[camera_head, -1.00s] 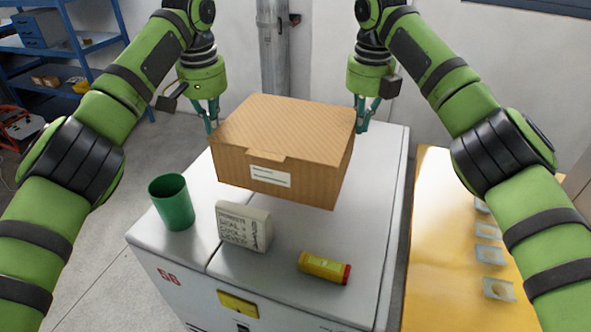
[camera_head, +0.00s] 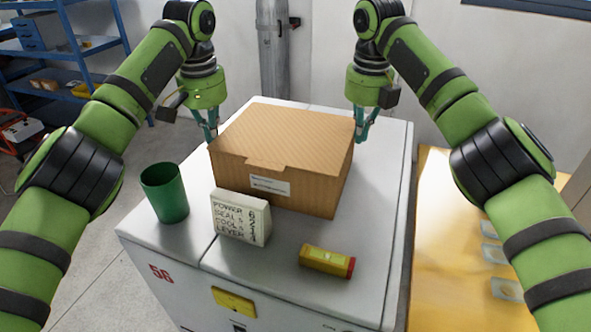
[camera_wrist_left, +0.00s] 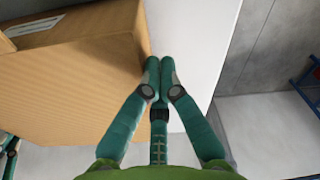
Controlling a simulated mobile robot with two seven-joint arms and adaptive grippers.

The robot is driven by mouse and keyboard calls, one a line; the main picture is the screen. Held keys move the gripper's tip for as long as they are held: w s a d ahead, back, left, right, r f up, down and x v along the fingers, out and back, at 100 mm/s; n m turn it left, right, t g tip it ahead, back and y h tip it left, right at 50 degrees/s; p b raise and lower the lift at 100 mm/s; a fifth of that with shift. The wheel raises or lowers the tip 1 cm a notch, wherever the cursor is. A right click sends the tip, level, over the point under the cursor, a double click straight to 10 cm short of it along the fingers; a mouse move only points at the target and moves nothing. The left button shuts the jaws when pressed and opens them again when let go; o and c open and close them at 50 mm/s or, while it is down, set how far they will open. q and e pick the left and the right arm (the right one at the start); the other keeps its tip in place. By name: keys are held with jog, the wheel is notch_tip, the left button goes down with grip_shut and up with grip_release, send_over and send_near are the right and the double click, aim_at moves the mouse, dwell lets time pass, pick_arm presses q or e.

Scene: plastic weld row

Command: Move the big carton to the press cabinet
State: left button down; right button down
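The big carton (camera_head: 282,138) is a closed brown cardboard box with a white label on its front. It is over the middle of the white press cabinet top (camera_head: 375,220), level, and looks to be at or very near the surface; its underside is hidden. My left gripper (camera_head: 211,138) is at the carton's left side. In the left wrist view its fingertips (camera_wrist_left: 158,72) are together with nothing between them, against or very close to the carton wall (camera_wrist_left: 85,85). My right gripper (camera_head: 361,138) is at the carton's right side, its fingers looking closed.
In front of the carton on the cabinet stand a green cup (camera_head: 165,192) and a white lettered block (camera_head: 240,218); a yellow-and-red cylinder (camera_head: 327,261) lies to their right. A yellow table (camera_head: 450,240) is at the right, a blue shelf (camera_head: 70,52) at the back left.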

pick_arm(q)
jog(key=shift+w+d+r, duration=0.15)
jog(key=shift+w+r, duration=0.05)
jog(key=shift+r, duration=0.1)
jog(key=c, duration=1.5)
grip_release()
jog(key=shift+a, duration=0.3)
pick_arm(e)
jog(key=shift+d+y, duration=0.3)
jog(key=shift+d, duration=0.05)
pick_arm(q)
jog(key=shift+w+a+r, duration=0.1)
jog(key=shift+a, duration=0.45)
pick_arm(e)
jog(key=c, duration=1.5)
grip_release()
jog(key=shift+w+d, duration=0.1)
jog(key=shift+d, duration=0.05)
pick_arm(q)
notch_tip(320, 180, up, 8)
jog(key=shift+s+f, duration=0.25)
jog(key=shift+s, duration=0.15)
pick_arm(e)
notch_tip(320, 180, up, 8)
jog(key=shift+s+d+f, duration=0.15)
jog(key=shift+s+f, duration=0.1)
jog(key=shift+s, duration=0.15)
